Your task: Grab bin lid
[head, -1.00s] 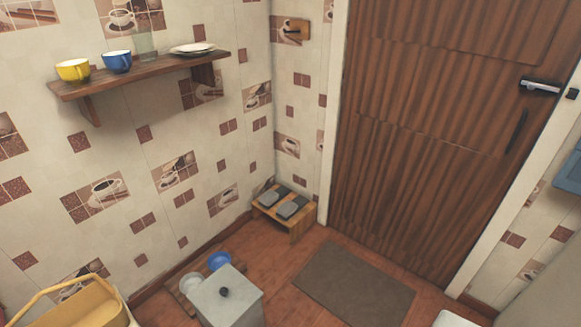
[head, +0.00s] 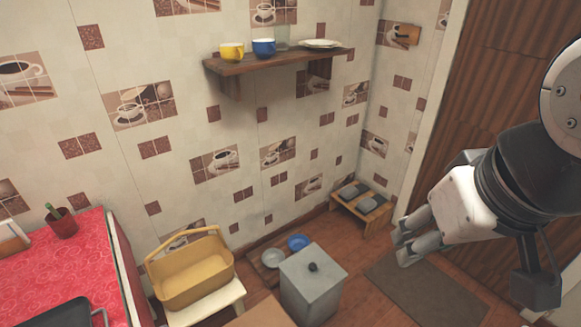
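The bin (head: 308,298) is a grey box on the floor at the lower middle of the head view. My gripper (head: 405,242) is at the right of the picture, pointing left and down. It appears to the right of the lid, apart from it and nearer the camera. Two pale fingers show with a gap between them, and nothing is seen between them.
A yellow basket (head: 193,272) sits on a white stool (head: 211,304) left of the bin. Grey and blue bowls (head: 299,242) are on the floor behind it. A low wooden rack (head: 361,206) stands by the wall. A red-covered counter (head: 62,264) is at left. The mat (head: 425,295) is clear.

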